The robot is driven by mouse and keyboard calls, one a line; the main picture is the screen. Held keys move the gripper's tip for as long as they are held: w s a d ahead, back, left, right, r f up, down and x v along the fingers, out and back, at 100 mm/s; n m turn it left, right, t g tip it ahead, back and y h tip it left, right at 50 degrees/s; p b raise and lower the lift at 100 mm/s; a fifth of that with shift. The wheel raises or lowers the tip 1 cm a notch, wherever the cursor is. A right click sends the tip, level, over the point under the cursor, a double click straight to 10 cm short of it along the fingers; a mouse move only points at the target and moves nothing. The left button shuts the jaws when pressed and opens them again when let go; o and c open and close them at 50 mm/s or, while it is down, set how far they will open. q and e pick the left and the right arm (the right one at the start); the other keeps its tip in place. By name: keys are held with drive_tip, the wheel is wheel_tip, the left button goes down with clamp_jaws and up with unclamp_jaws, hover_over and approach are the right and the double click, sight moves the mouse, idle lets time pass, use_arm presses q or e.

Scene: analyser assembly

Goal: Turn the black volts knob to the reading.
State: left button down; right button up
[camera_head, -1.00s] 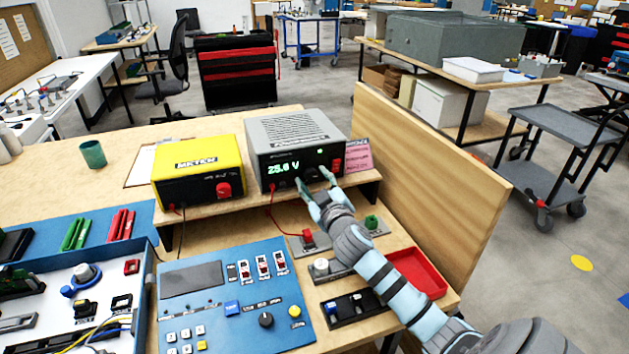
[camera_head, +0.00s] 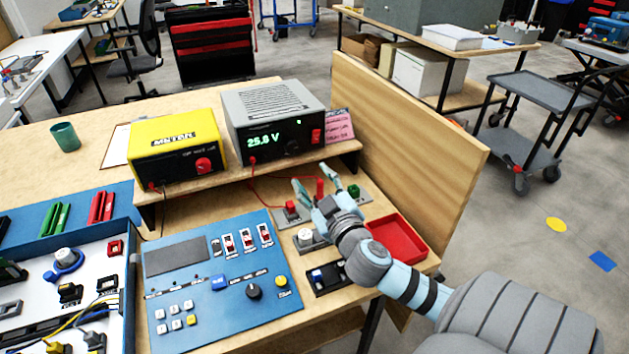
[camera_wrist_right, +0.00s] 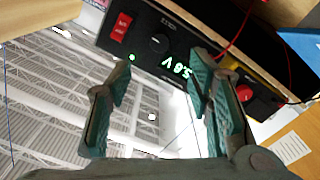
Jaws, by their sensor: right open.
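The grey power supply (camera_head: 275,110) stands on the wooden shelf with its green display reading about 25.8 V. The black volts knob (camera_head: 292,147) sits on its dark front panel, right of the display and left of a red switch (camera_head: 316,136). In the right wrist view the knob (camera_wrist_right: 159,44) shows beyond the fingertips, with nothing touching it. My right gripper (camera_head: 311,176) is open and empty, in front of and below the panel. Its two spread fingers also show in the right wrist view (camera_wrist_right: 160,63). My left gripper is out of view.
A yellow meter (camera_head: 176,146) stands left of the supply. A pink card (camera_head: 339,126) and a wooden partition (camera_head: 410,130) are to the right. A red lead hangs from the supply. A blue control panel (camera_head: 215,275) and a red tray (camera_head: 397,238) lie below.

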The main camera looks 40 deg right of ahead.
sight(293, 148)
drive_tip(key=w+d+p, duration=0.1)
drive_tip(key=w+p, duration=0.1)
drive_tip(key=w, duration=0.2)
drive_tip(key=w+d+n+p, duration=0.1)
drive_tip(key=w+p, duration=0.1)
drive_tip(key=w, duration=0.1)
drive_tip(key=w+d+n+p, duration=0.1)
drive_tip(key=w+d+p, duration=0.1)
drive_tip(key=w, duration=0.2)
drive_tip(key=shift+w+r, duration=0.15)
drive_tip(key=shift+w, duration=0.15)
drive_tip(key=shift+c, duration=0.4)
clamp_jaws()
drive_tip(key=n, duration=0.2)
drive_tip(key=shift+n, duration=0.4)
drive_tip(key=shift+o, duration=0.4)
unclamp_jaws()
